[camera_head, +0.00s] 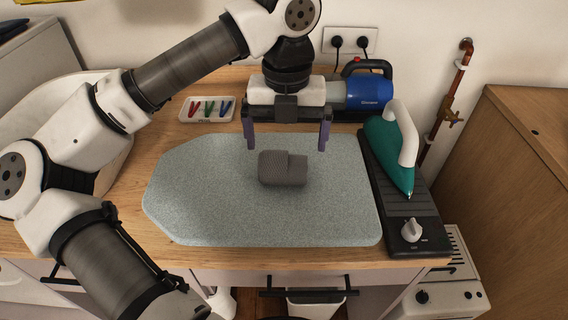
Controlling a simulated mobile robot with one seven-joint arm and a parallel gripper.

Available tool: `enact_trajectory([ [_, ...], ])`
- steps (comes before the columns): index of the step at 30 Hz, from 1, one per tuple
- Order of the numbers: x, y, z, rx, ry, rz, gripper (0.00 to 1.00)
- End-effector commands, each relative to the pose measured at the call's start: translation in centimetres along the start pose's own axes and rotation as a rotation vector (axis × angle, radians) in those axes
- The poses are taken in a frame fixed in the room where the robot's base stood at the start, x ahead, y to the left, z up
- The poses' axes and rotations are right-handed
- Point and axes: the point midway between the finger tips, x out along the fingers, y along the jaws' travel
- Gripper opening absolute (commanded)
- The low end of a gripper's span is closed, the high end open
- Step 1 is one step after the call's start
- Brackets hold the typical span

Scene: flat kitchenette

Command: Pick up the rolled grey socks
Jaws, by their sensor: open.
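The rolled grey socks (283,169) lie as a ribbed bundle on a pale blue-grey ironing mat (205,205), near its middle. My gripper (287,143) is open and empty, pointing down. The fingertips show slightly above the socks in the picture. I cannot tell the exact height of the fingers over the mat.
A blue appliance (368,93) is behind, close to my gripper's right side. A white tray (187,117) with coloured pegs is at the back left. The mat around the socks is clear.

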Motion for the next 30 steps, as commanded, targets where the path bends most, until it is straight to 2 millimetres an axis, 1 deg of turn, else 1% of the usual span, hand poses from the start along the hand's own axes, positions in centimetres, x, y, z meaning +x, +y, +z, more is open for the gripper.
enact_trajectory([
  [5, 0.9, 0.1, 0.0, 0.001, 0.0, -0.002, 1.0],
  [15, 5.1, 0.4, -0.1, 0.001, 0.0, -0.003, 1.0],
  [18, 5.6, 0.3, -0.1, 0.002, -0.001, -0.003, 1.0],
  [23, 5.6, 0.4, -0.1, 0.002, -0.001, -0.002, 1.0],
  [24, 5.6, 0.4, -0.1, 0.002, -0.001, -0.002, 0.99],
  [26, 5.6, 0.4, -0.1, 0.002, -0.001, -0.002, 0.91],
  [30, 5.6, 0.4, -0.1, 0.002, -0.001, -0.002, 0.72],
])
